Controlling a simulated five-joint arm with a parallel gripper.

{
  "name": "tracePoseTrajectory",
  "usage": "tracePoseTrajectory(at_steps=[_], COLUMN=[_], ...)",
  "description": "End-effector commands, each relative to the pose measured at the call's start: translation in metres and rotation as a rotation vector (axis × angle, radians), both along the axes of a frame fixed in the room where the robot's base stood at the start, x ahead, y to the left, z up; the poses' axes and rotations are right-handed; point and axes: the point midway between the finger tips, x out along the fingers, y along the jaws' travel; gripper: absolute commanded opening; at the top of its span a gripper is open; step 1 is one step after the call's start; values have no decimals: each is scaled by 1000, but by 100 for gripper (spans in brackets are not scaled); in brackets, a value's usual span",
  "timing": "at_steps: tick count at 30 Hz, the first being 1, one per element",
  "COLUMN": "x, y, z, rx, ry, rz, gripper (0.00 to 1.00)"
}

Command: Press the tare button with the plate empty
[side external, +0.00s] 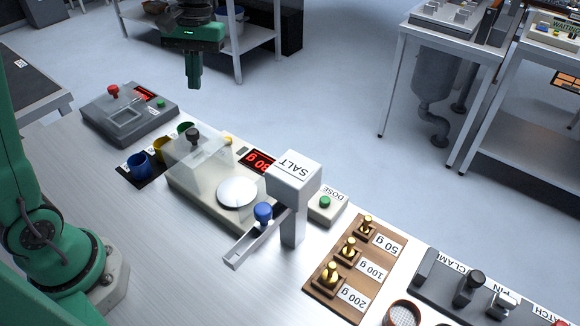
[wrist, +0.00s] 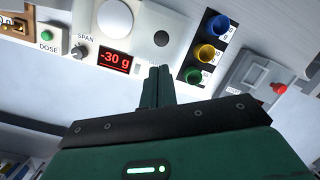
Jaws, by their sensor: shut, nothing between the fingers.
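The scale (side external: 190,187) has a round white plate (side external: 238,193), which looks empty; the plate also shows in the wrist view (wrist: 115,19). Its red display (wrist: 116,61) reads -30 g. A clear cover with a dark knob (side external: 193,136) stands at the left part of the scale, beside the plate. My gripper (side external: 194,86) is shut and empty, raised in the air beyond the scale's display side. Its fingertips (wrist: 158,71) point toward the scale's edge.
The salt hopper (side external: 293,172) with its blue knob and chute stands right of the plate, beside the green dose button (side external: 325,202). Coloured cups (side external: 138,164) and a grey device with a red knob (side external: 130,113) are at left. Brass weights (side external: 349,250) stand on a board at right.

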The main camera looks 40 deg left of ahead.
Motion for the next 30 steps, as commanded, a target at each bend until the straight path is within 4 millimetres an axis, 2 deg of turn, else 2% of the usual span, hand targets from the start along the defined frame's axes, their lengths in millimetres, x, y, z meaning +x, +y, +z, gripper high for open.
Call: tracePoseTrajectory(at_steps=[15, 30], x=[47, 74], y=[11, 20], z=[-43, -88], rx=[40, 96], ry=[234, 419], rz=[181, 317], gripper=[0, 0])
